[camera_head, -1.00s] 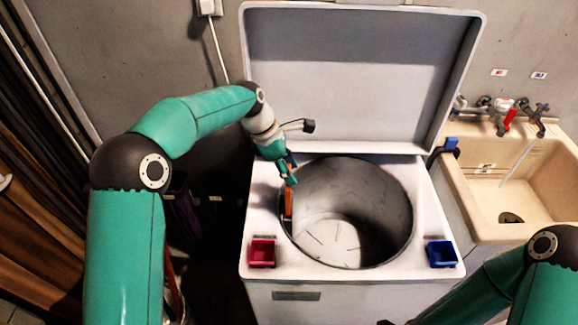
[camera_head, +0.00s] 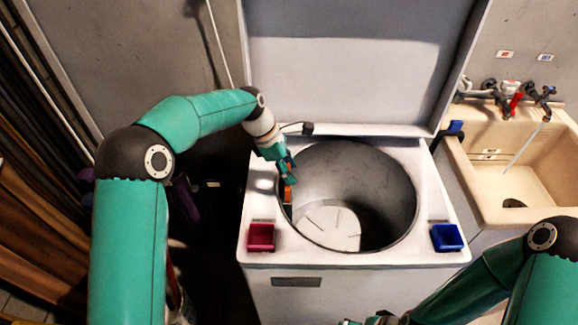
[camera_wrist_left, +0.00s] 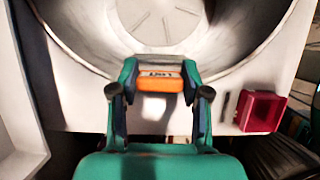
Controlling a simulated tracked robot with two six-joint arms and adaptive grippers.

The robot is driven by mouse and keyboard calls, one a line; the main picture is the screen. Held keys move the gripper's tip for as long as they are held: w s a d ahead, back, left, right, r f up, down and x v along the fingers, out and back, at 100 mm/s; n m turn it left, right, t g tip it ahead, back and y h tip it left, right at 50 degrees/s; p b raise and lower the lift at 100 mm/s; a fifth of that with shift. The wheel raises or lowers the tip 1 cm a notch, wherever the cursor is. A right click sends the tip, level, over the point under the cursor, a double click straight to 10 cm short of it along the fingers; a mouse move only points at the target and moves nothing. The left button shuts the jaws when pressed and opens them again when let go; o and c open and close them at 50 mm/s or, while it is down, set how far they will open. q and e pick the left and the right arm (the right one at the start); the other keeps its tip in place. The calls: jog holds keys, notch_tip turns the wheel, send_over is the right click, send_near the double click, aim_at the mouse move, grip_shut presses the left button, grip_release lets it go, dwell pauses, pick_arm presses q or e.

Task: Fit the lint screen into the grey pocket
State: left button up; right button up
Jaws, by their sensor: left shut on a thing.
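The lint screen (camera_head: 289,194) shows as a short orange piece at the left inner side of the washer drum. In the left wrist view its orange end (camera_wrist_left: 160,84) carries a pale lettered label. My left gripper (camera_head: 286,178) is shut on it, with one finger on each side. The lower part of the screen is hidden in both views. I cannot make out the grey pocket against the grey drum wall, nor tell whether the screen is inside it. My right gripper (camera_head: 370,320) shows only partly at the bottom edge; its jaws are unclear.
The washer's white top (camera_head: 350,257) surrounds the open drum (camera_head: 385,190). The raised lid (camera_head: 350,85) stands behind. A beige sink (camera_head: 530,175) with taps is at the right.

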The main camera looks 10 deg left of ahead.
pick_arm(q)
jog(key=shift+f+b, duration=0.75)
jog(key=shift+f, duration=0.95)
jog(key=o, duration=1.3)
jog(key=shift+o, duration=0.2)
jog(key=w+v, duration=0.1)
jog(key=v, duration=1)
jog(key=shift+s+a+r, duration=0.2)
jog(key=shift+s+r, duration=0.15)
jog(key=shift+s, duration=0.15)
